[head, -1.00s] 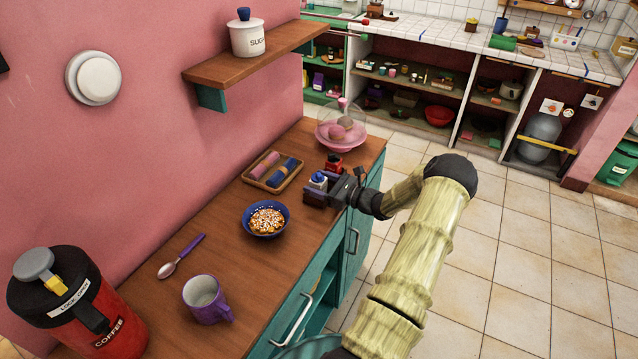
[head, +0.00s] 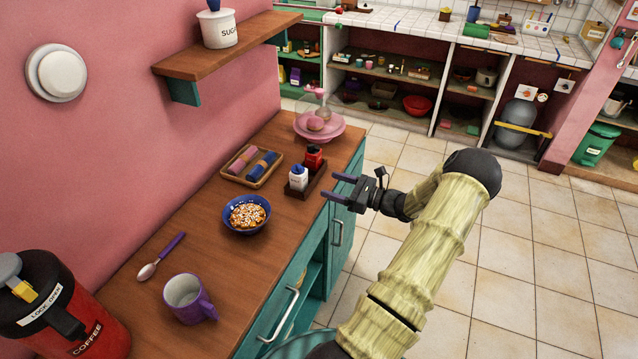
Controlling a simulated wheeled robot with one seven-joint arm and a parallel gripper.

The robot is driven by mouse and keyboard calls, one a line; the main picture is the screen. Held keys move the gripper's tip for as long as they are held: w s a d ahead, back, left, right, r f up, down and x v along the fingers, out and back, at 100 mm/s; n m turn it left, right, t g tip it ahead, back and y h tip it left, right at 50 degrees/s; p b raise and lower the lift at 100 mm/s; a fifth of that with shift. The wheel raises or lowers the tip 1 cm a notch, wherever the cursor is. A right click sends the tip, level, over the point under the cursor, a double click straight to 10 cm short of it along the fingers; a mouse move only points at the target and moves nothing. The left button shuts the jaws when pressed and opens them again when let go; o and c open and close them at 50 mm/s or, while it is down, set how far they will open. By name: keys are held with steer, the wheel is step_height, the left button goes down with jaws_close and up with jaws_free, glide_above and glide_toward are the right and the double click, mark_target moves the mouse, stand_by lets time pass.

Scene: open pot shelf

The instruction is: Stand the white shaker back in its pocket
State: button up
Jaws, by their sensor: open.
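The white shaker (head: 298,178) with a blue top stands upright at the near end of a small dark wooden holder (head: 317,182) on the counter. A red shaker (head: 314,158) with a black top stands behind it in the same holder. The white shaker appears seated in the near pocket, though its base is partly hidden by the holder's wall. My gripper (head: 337,187) is open and empty, to the right of the holder and apart from the shaker, near the counter's right edge. Its two purple fingers point left toward the holder.
A blue bowl of cereal (head: 246,214) stands left of and nearer than the holder. A tray of rolled napkins (head: 251,167) lies to its left, and a pink cake stand (head: 319,128) is behind. A purple mug (head: 189,299) and spoon (head: 161,257) are nearer.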

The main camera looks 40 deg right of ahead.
steer(key=v, duration=0.5)
steer(key=shift+s+d+b, duration=0.15)
steer(key=shift+s+b, duration=0.15)
steer(key=shift+b, duration=0.05)
stand_by(0.5)
steer(key=w+a+n+g, duration=0.1)
steer(key=a+n+g, duration=0.3)
steer(key=a, duration=0.3)
steer(key=w+a+r+n+g+y+p, duration=0.1)
steer(key=a+n+g, duration=0.3)
steer(key=a, duration=0.4)
steer(key=w+a+r+n+g+y+p, duration=0.1)
steer(key=a+n+g, duration=0.3)
steer(key=a, duration=0.4)
steer(key=shift+w+r+g, duration=0.15)
steer(key=shift+w+g, duration=0.15)
steer(key=shift+w, duration=0.3)
steer(key=s+a+r+n+h+p, duration=0.1)
steer(key=s+a+r+n+h, duration=0.1)
steer(key=a+n, duration=0.3)
steer(key=s+a+r+n+g+h+p, duration=0.1)
steer(key=s+a+r+n+h, duration=0.2)
steer(key=n, duration=0.5)
steer(key=s+a+r+n+h+p, duration=0.1)
steer(key=s+a+r+n+h, duration=0.2)
steer(key=a+r+n, duration=0.3)
steer(key=a, duration=0.3)
steer(key=shift+a+n+h, duration=0.2)
steer(key=shift+n+h, duration=0.1)
steer(key=shift+h, duration=0.1)
